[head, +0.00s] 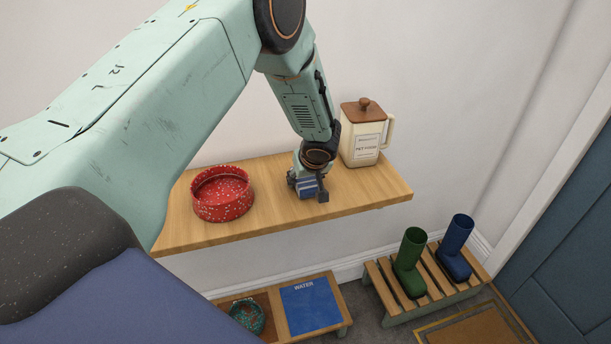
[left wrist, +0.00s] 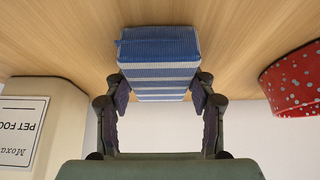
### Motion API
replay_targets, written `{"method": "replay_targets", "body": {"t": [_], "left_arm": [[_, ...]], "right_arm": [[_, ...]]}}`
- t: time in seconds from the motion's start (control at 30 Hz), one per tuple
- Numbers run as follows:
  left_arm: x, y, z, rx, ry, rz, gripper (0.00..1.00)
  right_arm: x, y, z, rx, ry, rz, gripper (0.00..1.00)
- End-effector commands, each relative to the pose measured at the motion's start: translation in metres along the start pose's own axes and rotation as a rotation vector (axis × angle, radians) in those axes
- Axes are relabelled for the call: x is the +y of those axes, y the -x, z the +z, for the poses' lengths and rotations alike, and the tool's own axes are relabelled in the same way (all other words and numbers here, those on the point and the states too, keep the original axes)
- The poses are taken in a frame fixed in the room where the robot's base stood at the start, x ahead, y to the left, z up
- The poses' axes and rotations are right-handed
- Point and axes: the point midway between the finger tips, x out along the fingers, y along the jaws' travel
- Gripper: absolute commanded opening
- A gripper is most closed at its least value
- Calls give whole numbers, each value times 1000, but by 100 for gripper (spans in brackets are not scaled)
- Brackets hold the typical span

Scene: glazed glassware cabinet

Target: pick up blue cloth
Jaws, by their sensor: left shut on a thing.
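The blue cloth (head: 306,186) is a folded block with white stripes, at the wooden shelf, right of the red bowl. It fills the space between the fingers in the left wrist view (left wrist: 158,50). My left gripper (head: 308,192) points down from above and is shut on the cloth, with one finger on each side (left wrist: 160,88). I cannot tell whether the cloth's underside touches the shelf. My right gripper is not in view.
On the wooden shelf (head: 375,190) stand a speckled red bowl (head: 222,198) and a pet food jar (head: 362,138). Below are a low stand with a blue WATER mat (head: 310,308) and a teal bowl (head: 246,317), and a slatted rack (head: 388,300) with green (head: 409,265) and blue boots (head: 456,250).

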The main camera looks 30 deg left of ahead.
Motion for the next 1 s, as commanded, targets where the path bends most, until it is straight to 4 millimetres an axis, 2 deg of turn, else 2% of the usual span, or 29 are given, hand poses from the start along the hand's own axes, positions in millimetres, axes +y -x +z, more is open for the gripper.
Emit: {"method": "replay_targets", "body": {"t": [0.07,0.4,0.6,1.0], "left_arm": [[0,6,-3,1,-2,0,22],[1,59,-36,5,3,3,22],[1,82,-49,4,1,1,22],[0,90,-52,3,-1,0,22]], "right_arm": [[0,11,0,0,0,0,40],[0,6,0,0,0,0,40],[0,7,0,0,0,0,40],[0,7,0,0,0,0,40]]}}
